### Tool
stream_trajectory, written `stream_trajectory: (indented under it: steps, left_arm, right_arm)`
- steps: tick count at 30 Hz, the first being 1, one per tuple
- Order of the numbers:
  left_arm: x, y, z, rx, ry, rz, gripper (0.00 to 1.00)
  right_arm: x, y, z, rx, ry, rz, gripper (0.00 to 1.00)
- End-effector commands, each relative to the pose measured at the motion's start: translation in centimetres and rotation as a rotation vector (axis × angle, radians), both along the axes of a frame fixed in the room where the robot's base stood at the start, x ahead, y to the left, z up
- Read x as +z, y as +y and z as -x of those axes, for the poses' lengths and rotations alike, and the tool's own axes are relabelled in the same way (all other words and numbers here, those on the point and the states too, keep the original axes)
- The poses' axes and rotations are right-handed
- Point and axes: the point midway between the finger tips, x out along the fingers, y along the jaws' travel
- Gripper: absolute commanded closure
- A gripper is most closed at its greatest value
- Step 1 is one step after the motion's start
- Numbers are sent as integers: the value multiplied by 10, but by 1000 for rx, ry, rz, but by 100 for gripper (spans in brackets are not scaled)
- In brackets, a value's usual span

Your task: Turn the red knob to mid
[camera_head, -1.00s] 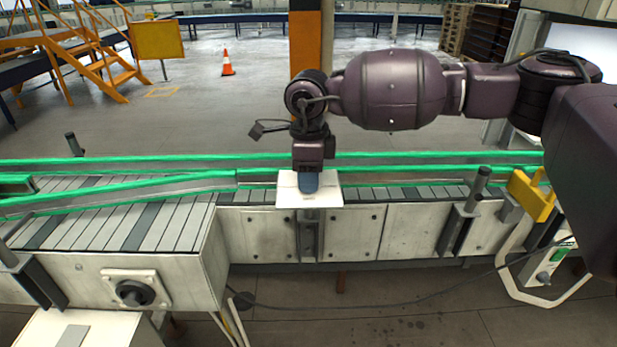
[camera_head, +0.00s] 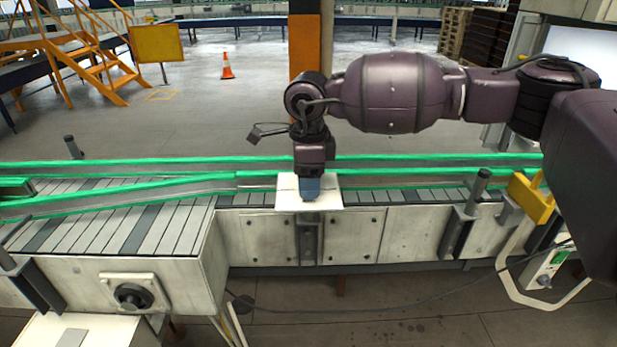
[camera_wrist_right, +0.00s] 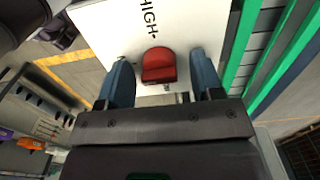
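The red knob (camera_wrist_right: 158,66) sits on a white panel (camera_wrist_right: 112,30) in the right wrist view. The panel carries the word HIGH, printed just above the knob in that picture. Other markings are out of frame or hidden. My right gripper (camera_wrist_right: 163,82) is open, with one blue finger to each side of the knob and a visible gap on both sides. In the head view, the right gripper (camera_head: 310,190) points down over the white panel (camera_head: 287,193), and the knob is hidden behind it. My left gripper is not in view.
The panel stands at the near edge of a conveyor (camera_head: 120,215) with green rails (camera_head: 200,185). A black rotary switch (camera_head: 132,296) is on the conveyor's front at left. A yellow bracket (camera_head: 530,196) is at right. Open floor lies beyond.

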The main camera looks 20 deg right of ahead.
Motion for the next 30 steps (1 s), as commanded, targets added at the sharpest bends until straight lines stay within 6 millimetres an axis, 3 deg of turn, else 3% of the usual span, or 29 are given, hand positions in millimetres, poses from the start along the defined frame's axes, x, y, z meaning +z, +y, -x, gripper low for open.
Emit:
stream_trajectory:
  steps: [8,22,30]
  left_arm:
    - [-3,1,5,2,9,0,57]
    - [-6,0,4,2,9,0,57]
    - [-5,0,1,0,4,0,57]
  right_arm:
    - [5,0,0,0,-1,-1,40]
    - [81,0,0,0,-1,-1,40]
    - [106,0,0,0,0,0,40]
